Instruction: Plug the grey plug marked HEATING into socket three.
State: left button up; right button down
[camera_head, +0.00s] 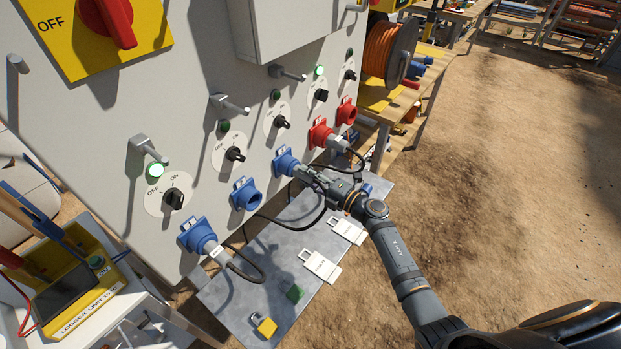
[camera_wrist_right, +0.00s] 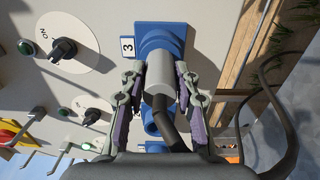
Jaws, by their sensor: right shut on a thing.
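The grey plug (camera_wrist_right: 160,73) is between the fingers of my right gripper (camera_wrist_right: 160,88), which is shut on it. Its front end is at the mouth of the blue socket three (camera_wrist_right: 163,38), whose tag reads 3; I cannot tell how deep it sits. A dark cable runs back from the plug. The marking HEATING does not show. In the head view my right gripper (camera_head: 317,180) is at socket three (camera_head: 286,160), the third along the row, and largely hides the plug. My left gripper is not in view.
An empty blue socket (camera_head: 246,195) is left of socket three. Plugs sit in the leftmost blue socket (camera_head: 195,233) and a red socket (camera_head: 320,132). Rotary switches and lamps line the panel above. A grey shelf (camera_head: 250,285) below holds white tags (camera_head: 320,266) and a yellow padlock (camera_head: 265,326).

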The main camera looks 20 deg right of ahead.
jog(key=c, duration=0.9)
grip_release()
jog(key=shift+o, duration=0.2)
jog(key=o, duration=0.4)
jog(key=shift+o, duration=0.2)
jog(key=shift+s, duration=0.1)
jog(key=p+v, duration=0.1)
jog(key=v, duration=0.5)
jog(key=shift+s+d, duration=0.25)
jog(key=shift+s, duration=0.1)
jog(key=v, duration=1.2)
